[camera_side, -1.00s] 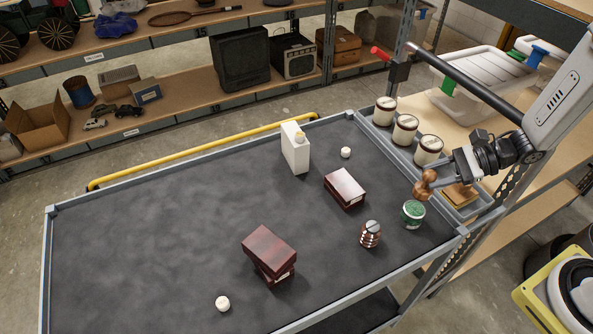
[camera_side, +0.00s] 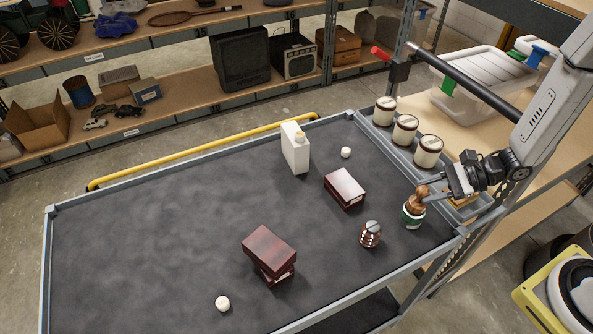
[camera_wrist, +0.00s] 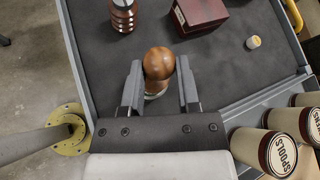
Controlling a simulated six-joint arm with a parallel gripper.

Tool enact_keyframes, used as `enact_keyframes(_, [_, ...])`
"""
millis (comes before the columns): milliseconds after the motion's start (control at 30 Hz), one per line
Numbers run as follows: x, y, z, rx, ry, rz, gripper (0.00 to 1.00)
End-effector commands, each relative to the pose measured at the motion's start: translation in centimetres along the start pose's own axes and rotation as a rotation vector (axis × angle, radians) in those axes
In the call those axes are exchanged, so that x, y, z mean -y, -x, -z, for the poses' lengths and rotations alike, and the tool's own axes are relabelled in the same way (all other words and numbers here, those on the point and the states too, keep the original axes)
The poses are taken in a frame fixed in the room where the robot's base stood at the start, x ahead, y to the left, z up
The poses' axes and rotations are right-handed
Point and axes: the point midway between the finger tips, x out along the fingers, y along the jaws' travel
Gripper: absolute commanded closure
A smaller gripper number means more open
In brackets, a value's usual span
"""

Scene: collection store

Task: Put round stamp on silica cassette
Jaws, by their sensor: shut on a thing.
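The round stamp (camera_side: 417,198) is a brown wooden piece with a ball-shaped handle. My gripper (camera_side: 424,197) is shut on it, one finger on each side, as the wrist view shows, where the stamp (camera_wrist: 158,66) is seen from above. The silica cassette (camera_side: 413,217) is a small green and white round tub on the cart's dark mat, at the right end. The stamp is upright right over the cassette, its lower end at the cassette's top. I cannot tell whether they touch. In the wrist view the stamp hides most of the cassette (camera_wrist: 156,95).
A striped reddish-brown jar (camera_side: 370,235) stands left of the cassette. Dark red boxes (camera_side: 345,188) (camera_side: 268,251), a white bottle (camera_side: 295,148) and small white pots (camera_side: 222,303) stand on the mat. Several labelled tins (camera_side: 428,152) line the side tray. The mat's left is clear.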

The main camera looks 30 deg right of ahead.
Motion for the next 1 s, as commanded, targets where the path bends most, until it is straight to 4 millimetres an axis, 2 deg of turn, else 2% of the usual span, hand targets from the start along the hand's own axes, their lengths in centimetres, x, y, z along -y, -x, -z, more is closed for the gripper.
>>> enact_keyframes(267, [-0.1, -0.1, 0.2, 0.0, 0.0, 0.0, 1.0])
enact_keyframes(300, [-0.1, -0.1, 0.2, 0.0, 0.0, 0.0, 0.47])
enact_keyframes(367, [-0.1, -0.1, 0.2, 0.0, 0.0, 0.0, 0.28])
enact_keyframes(400, [-0.1, -0.1, 0.2, 0.0, 0.0, 0.0, 0.24])
enact_keyframes(867, [0.0, 0.0, 0.0, 0.0, 0.0, 0.0, 0.24])
enact_keyframes(1000, [0.1, 0.9, 0.0, 0.0, 0.0, 0.003, 0.24])
